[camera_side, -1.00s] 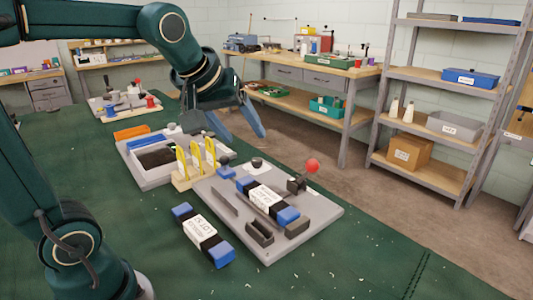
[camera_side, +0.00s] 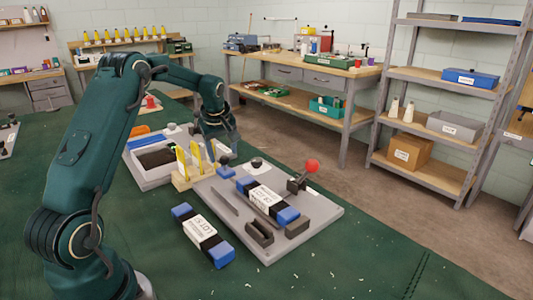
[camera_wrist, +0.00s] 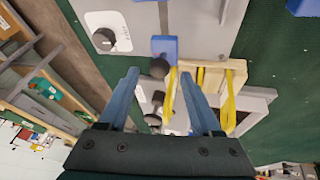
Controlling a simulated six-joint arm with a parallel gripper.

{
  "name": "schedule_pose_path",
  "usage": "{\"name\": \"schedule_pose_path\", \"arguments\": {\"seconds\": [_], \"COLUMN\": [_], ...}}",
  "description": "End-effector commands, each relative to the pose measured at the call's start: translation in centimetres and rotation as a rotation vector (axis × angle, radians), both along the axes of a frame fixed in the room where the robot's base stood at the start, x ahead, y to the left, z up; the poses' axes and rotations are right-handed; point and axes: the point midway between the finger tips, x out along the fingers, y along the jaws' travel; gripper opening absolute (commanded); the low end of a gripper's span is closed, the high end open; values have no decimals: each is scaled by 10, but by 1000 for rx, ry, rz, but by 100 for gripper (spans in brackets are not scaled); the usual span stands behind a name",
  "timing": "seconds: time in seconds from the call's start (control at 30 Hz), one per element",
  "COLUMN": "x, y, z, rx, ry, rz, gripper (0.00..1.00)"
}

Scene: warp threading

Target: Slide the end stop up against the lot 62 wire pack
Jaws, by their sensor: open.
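A small blue block with a black ball knob, apparently the end stop (camera_side: 226,171), sits at the far left end of the grey fixture plate. In the wrist view the blue block (camera_wrist: 163,46) has its knob between my fingertips' lines. A wire pack (camera_side: 266,198) with blue ends and a white label lies on the plate, with a small gap to the block. Another pack (camera_side: 203,234) lies on the green table. I cannot read either lot number. My gripper (camera_side: 230,142) is open and empty, pointing down beyond the block; it also shows in the wrist view (camera_wrist: 160,75).
Yellow upright pieces in a wooden holder (camera_side: 182,182) stand close beside my gripper. A grey tray (camera_side: 150,180) is behind them. The plate (camera_side: 325,212) also carries a red-ball lever (camera_side: 311,166), a dial (camera_side: 257,163), a thin fence (camera_side: 225,201) and dark blocks (camera_side: 259,234).

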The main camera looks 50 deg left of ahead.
Motion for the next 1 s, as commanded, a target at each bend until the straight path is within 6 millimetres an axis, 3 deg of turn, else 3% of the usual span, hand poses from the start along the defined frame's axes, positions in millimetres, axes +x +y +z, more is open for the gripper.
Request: {"name": "schedule_pose_path", "arguments": {"seconds": [0.23,0.57,0.73,0.77,1.0], "x": [6,8,8,8,8], "y": [9,10,10,10,10], "z": [-24,-27,-27,-27,-27], "rx": [-1,1,1,1,0], "ry": [0,-2,-2,-2,-1], "rz": [0,-1,-1,-1,-1], "gripper": [66,66,5,0,0]}}
